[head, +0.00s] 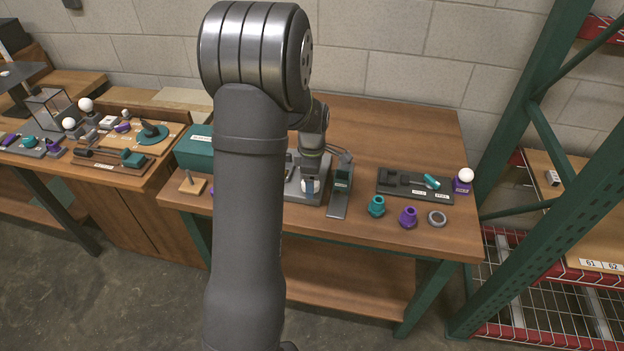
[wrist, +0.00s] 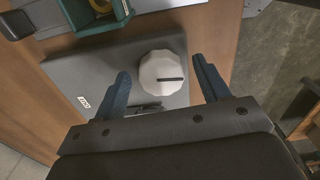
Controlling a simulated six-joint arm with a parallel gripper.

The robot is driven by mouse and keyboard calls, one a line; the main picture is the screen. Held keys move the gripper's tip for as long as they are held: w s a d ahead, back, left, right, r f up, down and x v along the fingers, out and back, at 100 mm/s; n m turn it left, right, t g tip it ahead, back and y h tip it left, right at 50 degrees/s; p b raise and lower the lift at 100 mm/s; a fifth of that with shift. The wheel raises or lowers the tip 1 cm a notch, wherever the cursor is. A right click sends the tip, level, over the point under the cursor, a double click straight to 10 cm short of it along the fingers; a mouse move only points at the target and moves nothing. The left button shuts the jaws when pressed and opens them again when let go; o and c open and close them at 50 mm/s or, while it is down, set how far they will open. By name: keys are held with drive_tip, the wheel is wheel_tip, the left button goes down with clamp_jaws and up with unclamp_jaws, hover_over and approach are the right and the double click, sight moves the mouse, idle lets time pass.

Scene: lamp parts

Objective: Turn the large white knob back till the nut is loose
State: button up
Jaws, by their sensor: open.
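The large white knob (wrist: 162,73) shows in the wrist view, faceted, with a dark line mark on its face. It sits on a dark grey plate (wrist: 85,65) that carries a small white label. My gripper (wrist: 164,82) is open, with one dark blue finger on each side of the knob. Gaps show between both fingers and the knob, so they look apart from it. In the head view my arm covers much of the fixture (head: 312,192) at the middle of the table, and I cannot make out the knob there. The nut is not visible in either view.
On the wooden table (head: 400,125), a teal part (head: 377,206), a purple part (head: 408,216) and a grey ring (head: 437,219) stand to the right. A dark tray (head: 400,182) and a white ball on a purple base (head: 464,179) lie behind them. A teal box (head: 194,150) is at left.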

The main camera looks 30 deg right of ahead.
wheel_tip(320, 180, up, 18)
drive_tip(key=shift+f, duration=0.25)
idle(0.6)
wheel_tip(320, 180, down, 18)
drive_tip(key=shift+r, duration=0.2)
idle(0.5)
